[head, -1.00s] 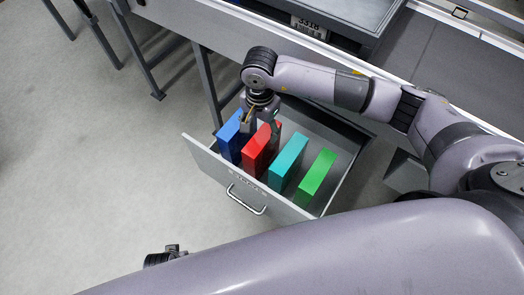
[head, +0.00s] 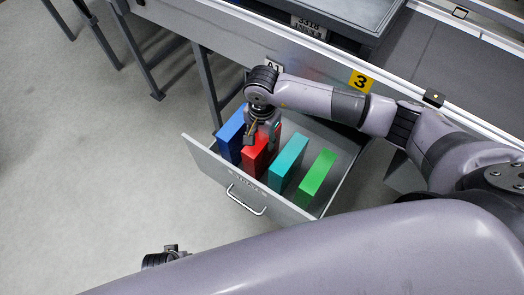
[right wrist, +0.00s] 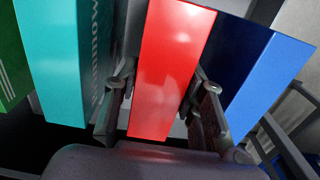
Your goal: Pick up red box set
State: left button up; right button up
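The red box (head: 254,159) stands upright in an open grey drawer (head: 215,165), between a blue box (head: 230,137) and a teal box (head: 288,163). My right gripper (head: 262,140) is over the red box, its fingers pointing down. In the right wrist view the red box (right wrist: 168,75) lies between the two spread fingers, one on the teal side and one on the blue side. Narrow gaps seem to show beside the box. Part of what looks like my left gripper (head: 165,256) shows at the bottom left, mostly hidden by my arm; its fingers cannot be made out.
A green box (head: 316,172) stands at the right of the row, and the drawer is free to its right. The drawer front has a handle (head: 246,200). A grey conveyor frame (head: 225,37) with a yellow "3" label (head: 361,82) runs behind. The floor at left is clear.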

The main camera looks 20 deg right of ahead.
grip_shut()
jog(key=shift+r, duration=0.15)
dwell(0.6)
